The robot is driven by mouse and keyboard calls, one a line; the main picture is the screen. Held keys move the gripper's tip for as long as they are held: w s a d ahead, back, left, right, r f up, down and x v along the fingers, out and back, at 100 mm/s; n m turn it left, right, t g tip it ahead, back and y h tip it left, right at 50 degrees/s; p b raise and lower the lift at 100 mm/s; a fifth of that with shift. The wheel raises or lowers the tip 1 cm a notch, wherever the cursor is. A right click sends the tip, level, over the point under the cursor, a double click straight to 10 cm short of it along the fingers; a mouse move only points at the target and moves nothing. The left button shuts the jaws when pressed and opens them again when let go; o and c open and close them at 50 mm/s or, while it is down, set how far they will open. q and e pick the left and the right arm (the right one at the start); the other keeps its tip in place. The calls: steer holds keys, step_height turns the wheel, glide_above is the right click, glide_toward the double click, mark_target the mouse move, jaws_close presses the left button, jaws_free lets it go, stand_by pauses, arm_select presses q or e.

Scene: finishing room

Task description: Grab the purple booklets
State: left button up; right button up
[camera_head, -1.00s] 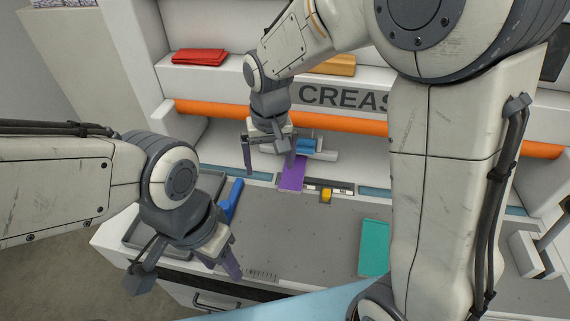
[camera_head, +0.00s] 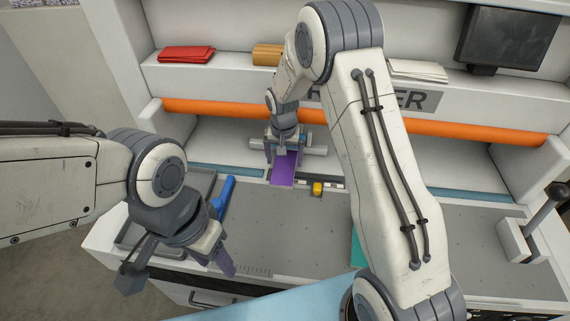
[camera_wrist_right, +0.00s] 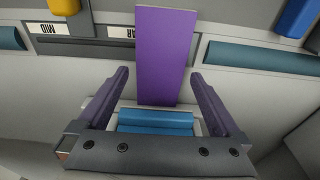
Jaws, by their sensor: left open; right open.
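A flat purple booklet (camera_head: 284,170) lies at the back of the grey work surface, below the orange roller. In the right wrist view the booklet (camera_wrist_right: 166,55) is a long purple strip between my fingers. My right gripper (camera_head: 284,156) is open, with one finger on each side of the booklet's near end in the wrist view and a gap on both sides. A blue part (camera_wrist_right: 155,122) sits at that end of the booklet. My left gripper (camera_head: 180,275) is open and empty over the front left of the work surface. Only one booklet is clearly visible.
A blue bar (camera_head: 225,197) lies beside the dark tray (camera_head: 135,232) at left. A yellow block (camera_head: 317,188) sits on the guide strip right of the booklet. A teal item (camera_head: 355,250) is mostly behind my right arm. A lever (camera_head: 545,205) stands at right.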

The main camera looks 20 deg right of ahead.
mark_target(284, 167)
steer(key=shift+w+f, duration=0.15)
steer(key=shift+f, duration=1.1)
steer(key=shift+r, duration=0.1)
steer(key=c, duration=1.4)
